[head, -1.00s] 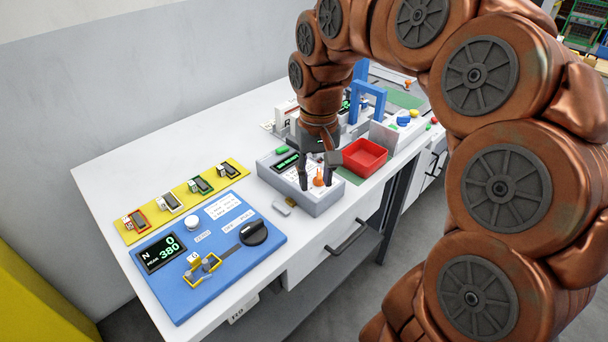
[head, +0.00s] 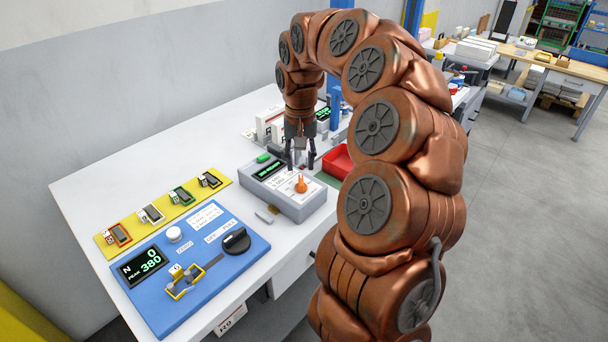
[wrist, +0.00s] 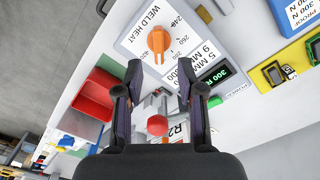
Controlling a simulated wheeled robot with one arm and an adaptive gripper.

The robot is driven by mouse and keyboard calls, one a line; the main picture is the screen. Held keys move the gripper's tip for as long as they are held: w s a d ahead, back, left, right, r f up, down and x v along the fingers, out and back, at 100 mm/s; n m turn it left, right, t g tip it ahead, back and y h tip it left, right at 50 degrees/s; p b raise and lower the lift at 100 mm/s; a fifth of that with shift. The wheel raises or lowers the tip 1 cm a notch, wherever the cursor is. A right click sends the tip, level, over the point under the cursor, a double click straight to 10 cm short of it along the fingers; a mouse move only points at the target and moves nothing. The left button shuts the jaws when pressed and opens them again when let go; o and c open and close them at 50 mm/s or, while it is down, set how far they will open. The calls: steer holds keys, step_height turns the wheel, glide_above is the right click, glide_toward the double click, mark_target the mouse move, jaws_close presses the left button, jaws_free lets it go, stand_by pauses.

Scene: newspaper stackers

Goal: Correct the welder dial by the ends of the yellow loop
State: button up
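The welder (head: 296,208) is a grey box with an orange dial (head: 301,186) on its top. In the wrist view the dial (wrist: 158,40) sits among the WELD HEAT marks 240, 260 and 280; I cannot tell its exact setting. My gripper (head: 301,163) is open and empty above the welder, behind the dial and apart from it. In the wrist view its fingertips (wrist: 158,78) are spread, with the dial beyond them. The yellow loop (head: 184,281) is in the fixture on the blue tester (head: 205,289), whose display (head: 141,265) reads N 0, PEAK 380. Its ends are too small to tell.
A yellow strip (head: 161,218) holds several small loop samples behind the tester. A red tray (head: 337,160) stands right of the welder. A small grey piece (head: 266,215) lies between tester and welder. White bench is bare at the left.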

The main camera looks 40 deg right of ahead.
mark_target(301, 179)
steer(key=shift+f+p, duration=0.5)
steer(key=shift+f, duration=2.3)
steer(key=shift+c, duration=0.3)
jaws_close()
